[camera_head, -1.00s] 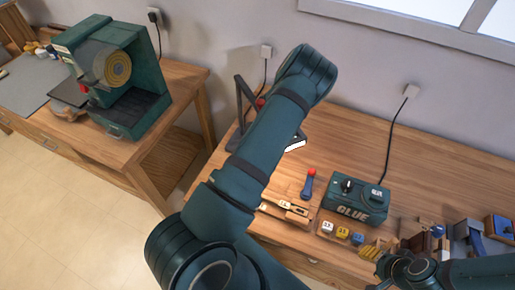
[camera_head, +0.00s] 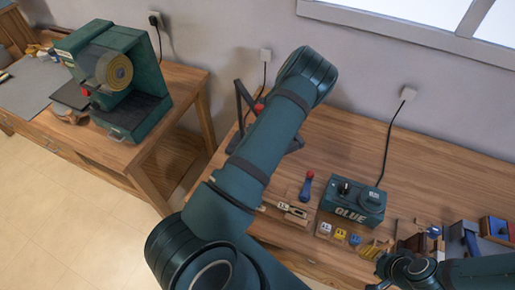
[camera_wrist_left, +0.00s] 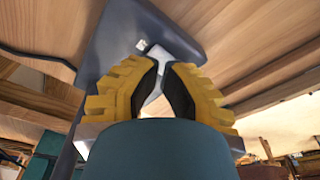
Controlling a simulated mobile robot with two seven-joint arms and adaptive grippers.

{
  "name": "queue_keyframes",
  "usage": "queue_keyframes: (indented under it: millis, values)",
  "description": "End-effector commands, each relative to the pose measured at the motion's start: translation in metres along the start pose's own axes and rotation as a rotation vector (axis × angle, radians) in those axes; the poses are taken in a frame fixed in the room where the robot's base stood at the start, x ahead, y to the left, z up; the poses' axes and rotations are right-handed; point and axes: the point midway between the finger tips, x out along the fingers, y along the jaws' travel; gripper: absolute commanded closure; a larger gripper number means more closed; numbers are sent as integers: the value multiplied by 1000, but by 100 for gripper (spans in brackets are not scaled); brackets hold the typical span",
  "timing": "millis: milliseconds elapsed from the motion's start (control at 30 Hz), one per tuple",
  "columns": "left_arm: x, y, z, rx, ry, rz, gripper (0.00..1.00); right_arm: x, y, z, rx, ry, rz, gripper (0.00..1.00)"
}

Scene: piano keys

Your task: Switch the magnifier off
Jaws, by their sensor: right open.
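The magnifier (camera_head: 241,103) stands on the workbench behind my left arm in the head view. Its dark jointed stand and red knob (camera_head: 259,108) show; my arm hides much of the rest. Its dark part right of my arm (camera_head: 294,143) shows no bright light. In the left wrist view, a dark grey plate (camera_wrist_left: 112,45) bears a small white switch-like piece (camera_wrist_left: 141,45). My left gripper (camera_wrist_left: 168,66) has yellow fingers with black pads close to this plate, a narrow gap between the tips. My right gripper (camera_head: 384,266) is open at the lower right, away from the magnifier.
A glue box (camera_head: 352,203) with a knob sits on the workbench (camera_head: 430,165). A red-and-blue tool (camera_head: 306,186) and small labelled blocks (camera_head: 340,235) lie near it. A green machine (camera_head: 120,85) stands on the left table. Cables run to wall sockets.

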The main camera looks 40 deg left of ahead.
Motion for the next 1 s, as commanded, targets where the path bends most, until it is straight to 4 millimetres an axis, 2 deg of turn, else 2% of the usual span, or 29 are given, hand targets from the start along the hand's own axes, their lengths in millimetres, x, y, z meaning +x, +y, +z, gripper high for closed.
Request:
queue_keyframes:
  millis: [600, 1000]
  values:
    - [-46, 2, -7, -3, -2, 5, 100, -3, -1, 0, 0, 0, 0, 53]
    - [-48, 2, -8, -3, -1, 4, 100, -3, -1, 0, 0, 0, 0, 53]
